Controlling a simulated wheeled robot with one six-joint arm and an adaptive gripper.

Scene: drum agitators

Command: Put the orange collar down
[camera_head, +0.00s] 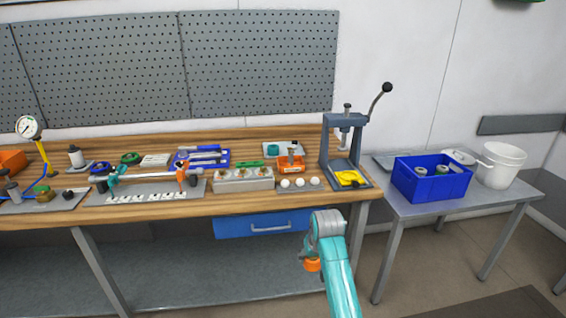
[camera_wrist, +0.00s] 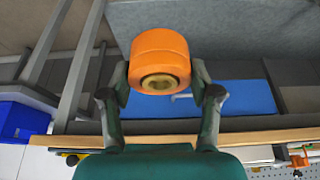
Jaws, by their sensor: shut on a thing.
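The orange collar (camera_wrist: 160,58) is a thick orange ring with a brass-coloured bore around a dark centre. In the wrist view my gripper (camera_wrist: 160,82) is shut on it, one finger on each side. In the head view the collar (camera_head: 312,265) hangs under the end of my arm, in front of the bench and below its top. My gripper's fingers are mostly hidden there by the arm.
The wooden bench (camera_head: 225,207) is crowded with tools, fixtures and a grey arbor press (camera_head: 345,160). A blue drawer (camera_head: 270,223) hangs under its edge. To the right, a grey side table (camera_head: 415,208) bears a blue crate (camera_head: 430,185) and a white bucket (camera_head: 500,165).

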